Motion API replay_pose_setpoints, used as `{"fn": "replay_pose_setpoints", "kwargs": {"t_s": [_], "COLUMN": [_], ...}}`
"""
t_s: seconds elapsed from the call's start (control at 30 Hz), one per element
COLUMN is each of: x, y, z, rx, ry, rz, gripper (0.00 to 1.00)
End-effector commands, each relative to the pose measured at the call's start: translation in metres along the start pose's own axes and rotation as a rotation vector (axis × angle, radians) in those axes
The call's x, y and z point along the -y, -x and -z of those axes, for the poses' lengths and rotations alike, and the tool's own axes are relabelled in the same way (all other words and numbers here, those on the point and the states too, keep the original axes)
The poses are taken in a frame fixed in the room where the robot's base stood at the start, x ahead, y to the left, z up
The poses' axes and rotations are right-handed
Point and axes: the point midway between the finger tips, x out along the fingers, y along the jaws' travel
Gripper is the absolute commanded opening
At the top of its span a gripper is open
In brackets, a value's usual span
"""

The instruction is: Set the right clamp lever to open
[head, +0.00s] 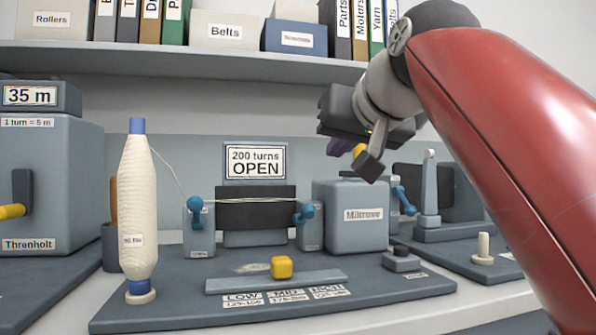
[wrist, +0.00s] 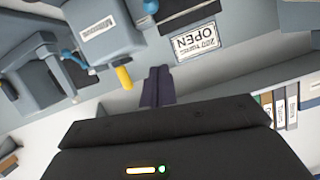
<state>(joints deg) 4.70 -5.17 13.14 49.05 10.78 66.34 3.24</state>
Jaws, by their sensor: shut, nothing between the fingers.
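Two small grey clamp posts flank a dark panel. The left one (head: 199,235) bears a blue lever (head: 196,204). The right one (head: 311,238) bears the blue right clamp lever (head: 303,212), which seems tilted; its exact setting is too small to tell. Part of a blue lever also shows at the top of the wrist view (wrist: 150,6). A thread runs from the cone to both clamps. A sign (head: 254,161) reads "200 turns OPEN". My gripper (head: 355,158) is high above the Miltrowe box, right of and above that lever. Its fingers (wrist: 157,85) are shut, empty.
The Miltrowe box (head: 345,225) with a yellow handle (wrist: 124,77) stands beside the right clamp. Another blue lever (head: 402,198) is right of it. A thread cone (head: 137,205) and yellow knob (head: 282,267) stand in front. A shelf (head: 190,50) overhangs behind.

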Motion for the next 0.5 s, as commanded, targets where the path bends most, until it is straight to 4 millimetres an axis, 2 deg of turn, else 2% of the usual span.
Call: {"fn": "replay_pose_setpoints", "kwargs": {"t_s": [0.17, 0.5], "x": [-0.001, 0.0], "y": [-0.022, -0.094], "z": [-0.002, -0.001], "rx": [0.004, 0.004], "ry": [0.003, 0.001], "rz": [-0.002, 0.002], "gripper": [0.0, 0.0]}}
